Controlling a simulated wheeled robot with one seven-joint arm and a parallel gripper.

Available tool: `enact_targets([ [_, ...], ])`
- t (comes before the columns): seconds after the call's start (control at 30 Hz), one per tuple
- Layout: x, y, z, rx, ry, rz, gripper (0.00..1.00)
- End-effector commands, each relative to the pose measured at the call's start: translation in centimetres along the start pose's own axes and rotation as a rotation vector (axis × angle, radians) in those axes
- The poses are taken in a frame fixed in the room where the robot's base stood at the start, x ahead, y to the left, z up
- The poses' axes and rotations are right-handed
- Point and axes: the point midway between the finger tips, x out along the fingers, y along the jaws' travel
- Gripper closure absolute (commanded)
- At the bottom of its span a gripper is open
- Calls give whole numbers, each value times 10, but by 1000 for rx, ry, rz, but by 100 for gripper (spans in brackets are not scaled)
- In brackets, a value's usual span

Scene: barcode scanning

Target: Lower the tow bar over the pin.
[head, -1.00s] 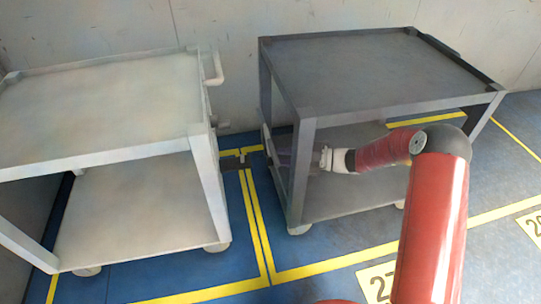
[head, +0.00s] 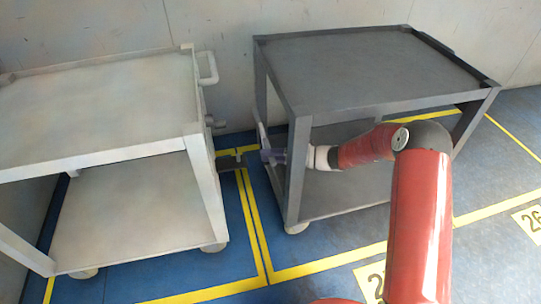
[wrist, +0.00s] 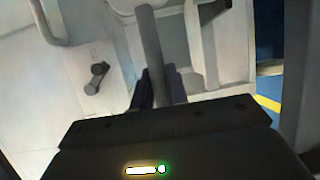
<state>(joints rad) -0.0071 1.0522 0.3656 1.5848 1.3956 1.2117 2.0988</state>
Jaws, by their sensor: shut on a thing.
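The tow bar is a light grey bar (head: 261,128) at the left side of the dark grey cart, and it leans up from my gripper (head: 268,157). In the wrist view the bar (wrist: 149,40) stands between the two dark fingers of my gripper (wrist: 156,88), which are shut on it. The pin (head: 238,153) looks like a small pale stub on a dark plate (head: 231,164) low at the right end of the pale cart. My gripper is just right of the pin, apart from it. The bar's far end is hard to make out.
The pale cart (head: 100,95) stands at left and the dark grey cart (head: 370,70) at right, with a narrow floor gap between them. My arm reaches past the dark cart's front left leg (head: 297,170). A handle (head: 209,68) and a knob (wrist: 97,76) jut from the pale cart.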

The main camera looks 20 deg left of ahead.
Motion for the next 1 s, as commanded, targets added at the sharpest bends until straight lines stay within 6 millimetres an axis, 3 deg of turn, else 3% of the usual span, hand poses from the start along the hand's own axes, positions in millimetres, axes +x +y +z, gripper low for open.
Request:
enact_targets([
  [0.27,4,4,-2,-15,1,-40,100],
  [0.6,36,-7,-16,-49,2,-127,100],
  [0.9,37,-10,-16,-52,1,-128,100],
  [0.93,37,-10,-16,-52,1,-128,80],
  [1.0,37,-10,-16,-52,1,-128,71],
])
